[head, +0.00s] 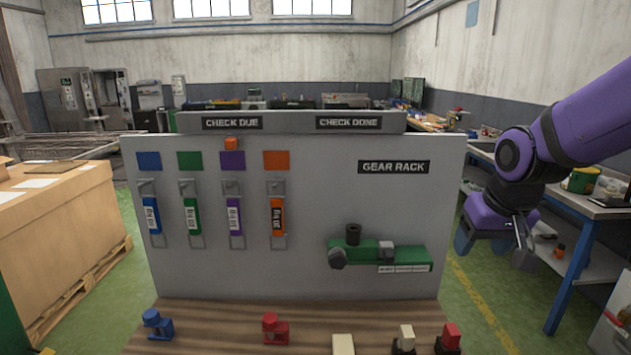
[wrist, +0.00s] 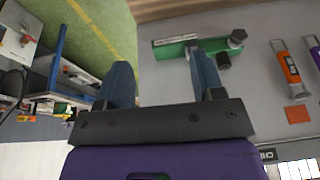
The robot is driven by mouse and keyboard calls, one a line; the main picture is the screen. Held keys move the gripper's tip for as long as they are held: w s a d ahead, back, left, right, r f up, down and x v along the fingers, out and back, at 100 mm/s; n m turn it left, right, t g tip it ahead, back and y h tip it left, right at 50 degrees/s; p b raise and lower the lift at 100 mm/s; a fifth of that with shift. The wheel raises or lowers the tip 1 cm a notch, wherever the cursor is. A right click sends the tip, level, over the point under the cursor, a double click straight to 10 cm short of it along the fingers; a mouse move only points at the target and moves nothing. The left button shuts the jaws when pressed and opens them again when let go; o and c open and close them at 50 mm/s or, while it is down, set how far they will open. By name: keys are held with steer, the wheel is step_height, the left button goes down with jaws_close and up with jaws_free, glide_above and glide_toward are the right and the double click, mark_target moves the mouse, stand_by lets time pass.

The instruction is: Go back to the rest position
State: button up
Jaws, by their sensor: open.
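My purple gripper (head: 494,248) hangs in the air at the right of the gear rack board (head: 310,205), fingers pointing down. In the wrist view its two blue-grey fingers (wrist: 160,75) are spread apart with nothing between them. The board carries a blue tag (head: 152,216), a green tag (head: 192,216), a purple tag (head: 234,216) and an orange tag (head: 277,217) on hooks under matching colour squares. A green rail fixture (head: 365,250) with a dark knob, a dark cylinder and a grey block is on the board's lower right. It also shows in the wrist view (wrist: 172,50).
Blue (head: 157,324) and red (head: 276,329) pieces and other small parts stand on the wooden top (head: 215,325). A workbench (head: 590,205) stands right, a large crate (head: 55,220) left. Green floor is open between board and workbench.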

steer(key=s+d+r, duration=0.1)
steer(key=s+r, duration=0.3)
steer(key=s, duration=0.4)
steer(key=s+d+r+t, duration=0.1)
steer(key=s+r, duration=0.3)
steer(key=s, duration=0.4)
steer(key=shift+s+d+r+t, duration=0.2)
steer(key=shift+s+r+t, duration=0.05)
steer(key=shift+r+t, duration=0.1)
